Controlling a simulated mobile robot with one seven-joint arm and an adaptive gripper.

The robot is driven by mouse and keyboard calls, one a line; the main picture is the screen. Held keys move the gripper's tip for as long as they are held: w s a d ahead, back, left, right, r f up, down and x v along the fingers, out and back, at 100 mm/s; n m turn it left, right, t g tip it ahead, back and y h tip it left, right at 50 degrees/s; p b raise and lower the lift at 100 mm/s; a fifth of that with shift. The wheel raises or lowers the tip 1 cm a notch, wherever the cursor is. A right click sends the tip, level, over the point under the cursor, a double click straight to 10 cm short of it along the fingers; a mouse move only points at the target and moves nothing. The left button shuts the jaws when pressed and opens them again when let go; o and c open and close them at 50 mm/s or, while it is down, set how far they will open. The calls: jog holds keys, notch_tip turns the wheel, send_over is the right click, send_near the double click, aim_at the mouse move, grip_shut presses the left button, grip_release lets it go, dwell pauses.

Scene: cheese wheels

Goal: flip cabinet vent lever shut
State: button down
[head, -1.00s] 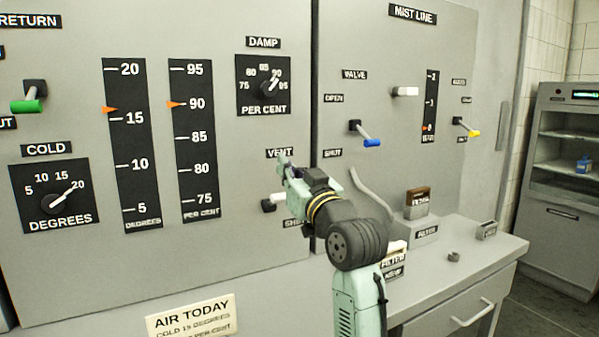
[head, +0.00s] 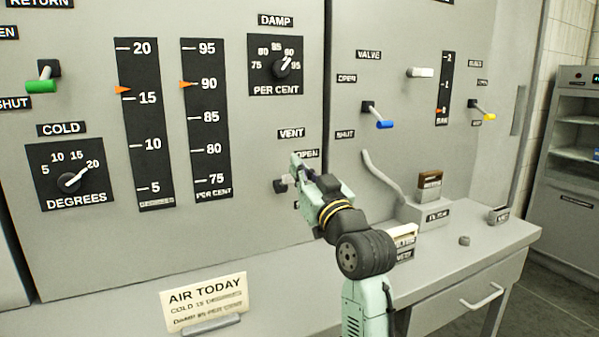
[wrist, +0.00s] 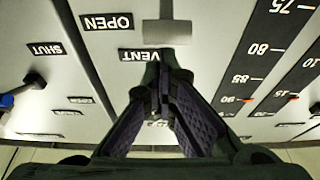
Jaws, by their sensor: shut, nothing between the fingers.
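The vent lever (head: 280,185) is on the grey cabinet panel, below the VENT plate (head: 291,133) and the OPEN plate (head: 306,154). Its dark mount and a pale bit of handle show just left of my gripper (head: 297,165); the rest is hidden, so its exact position is hard to tell. In the wrist view, which is upside down, a grey block (wrist: 167,32), apparently the lever's handle, stands beyond my fingertips (wrist: 160,80), beside the OPEN plate (wrist: 107,22). My gripper is shut and empty, close to the lever; contact cannot be told.
A green-tipped lever (head: 42,85) is at the left, a blue-tipped valve lever (head: 380,121) at the right. A curved grey pipe (head: 385,178) and filter boxes (head: 425,212) stand right of my arm. A sign (head: 205,299) stands below on the ledge.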

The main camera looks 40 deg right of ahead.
jog(key=shift+s+a+f+t+b, duration=0.15)
jog(key=shift+f+t+b, duration=0.2)
jog(key=shift+b, duration=0.45)
jog(key=shift+s+d+f+t+b, duration=0.15)
jog(key=shift+f+b, duration=0.25)
jog(key=shift+b, duration=0.35)
notch_tip(320, 180, down, 7)
jog(key=s+t+b, duration=0.1)
jog(key=b, duration=1)
jog(key=shift+a+r+t, duration=0.2)
jog(key=shift+t, duration=0.1)
jog(key=shift+s, duration=0.15)
jog(key=shift+s+h, duration=0.1)
jog(key=shift+h, duration=0.2)
jog(key=s+a+f, duration=0.1)
jog(key=s+a, duration=0.1)
jog(key=s, duration=0.5)
jog(key=s+a+f, duration=0.1)
jog(key=s, duration=0.7)
jog(key=shift+s+a+f, duration=0.3)
jog(key=shift+a, duration=0.1)
